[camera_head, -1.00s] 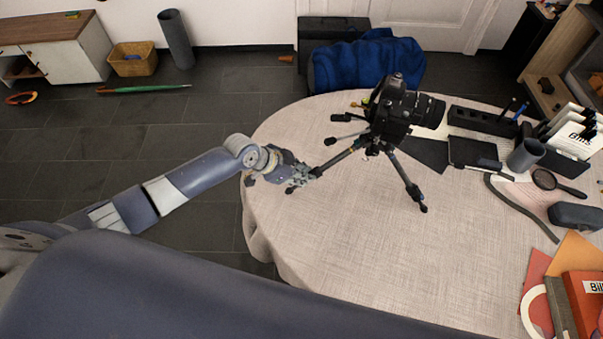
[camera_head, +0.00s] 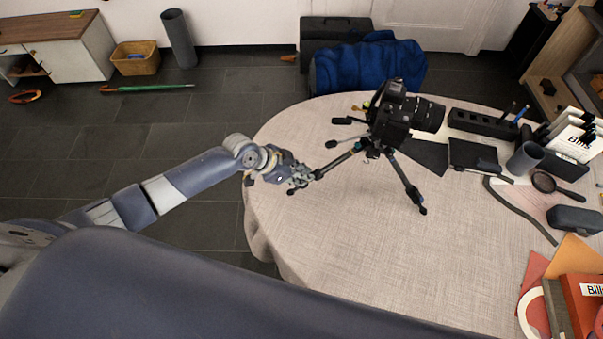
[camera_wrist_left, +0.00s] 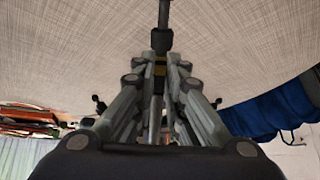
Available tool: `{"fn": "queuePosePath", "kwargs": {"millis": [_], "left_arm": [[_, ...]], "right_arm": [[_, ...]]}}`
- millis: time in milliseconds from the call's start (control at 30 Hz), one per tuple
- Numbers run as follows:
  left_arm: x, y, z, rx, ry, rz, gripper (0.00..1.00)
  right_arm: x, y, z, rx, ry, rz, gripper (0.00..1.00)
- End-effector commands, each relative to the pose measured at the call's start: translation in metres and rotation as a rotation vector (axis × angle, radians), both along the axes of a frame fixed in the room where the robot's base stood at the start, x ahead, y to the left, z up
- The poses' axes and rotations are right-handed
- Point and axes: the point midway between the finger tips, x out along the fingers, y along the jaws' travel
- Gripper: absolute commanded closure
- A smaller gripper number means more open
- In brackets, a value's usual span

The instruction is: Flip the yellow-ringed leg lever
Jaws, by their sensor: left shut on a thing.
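The black tripod (camera_head: 407,180) stands on the table with a camera (camera_head: 408,112) mounted on top. One leg (camera_head: 342,160) slants down to the left, toward my left gripper (camera_head: 307,177). My left gripper is shut on this leg near its lower end. My right gripper is not in view.
The round table (camera_head: 340,240) has a clear cloth area in front of the tripod. A pen holder (camera_head: 483,123), a cup (camera_head: 525,157), a magnifier (camera_head: 544,182) and a dark case (camera_head: 574,219) crowd its right side. A blue cloth (camera_head: 368,65) lies behind the table.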

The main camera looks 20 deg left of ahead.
Motion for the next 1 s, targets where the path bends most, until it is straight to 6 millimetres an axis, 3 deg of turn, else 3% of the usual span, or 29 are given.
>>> {"fn": "queuePosePath", "kwargs": {"millis": [1000], "left_arm": [[0.001, -0.001, 0.014, -0.002, -0.004, 0.000, 1.00]], "right_arm": [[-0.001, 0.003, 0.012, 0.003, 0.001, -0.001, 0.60]]}}
